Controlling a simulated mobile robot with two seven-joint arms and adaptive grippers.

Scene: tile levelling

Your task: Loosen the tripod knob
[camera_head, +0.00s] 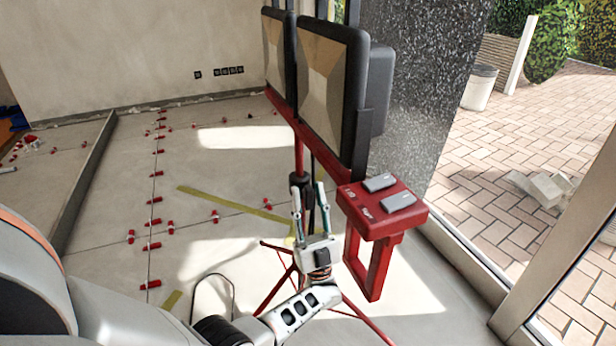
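A red tripod (299,152) carries two square work lamps (329,88) with black frames. Its pole drops to a black collar (300,181), and its red legs spread over the floor. My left gripper (308,192) reaches up in front of the pole at collar height. Its two fingers stand apart, with the pole and black parts showing between and behind them. I cannot tell whether the fingers touch anything. The knob itself is not clearly distinguishable; it may be among the black parts behind the fingers. My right gripper is out of view.
Red levelling clips (152,246) dot the tiled floor. A yellow-green strip (232,203) lies behind. A glazed door frame (560,250) stands at right.

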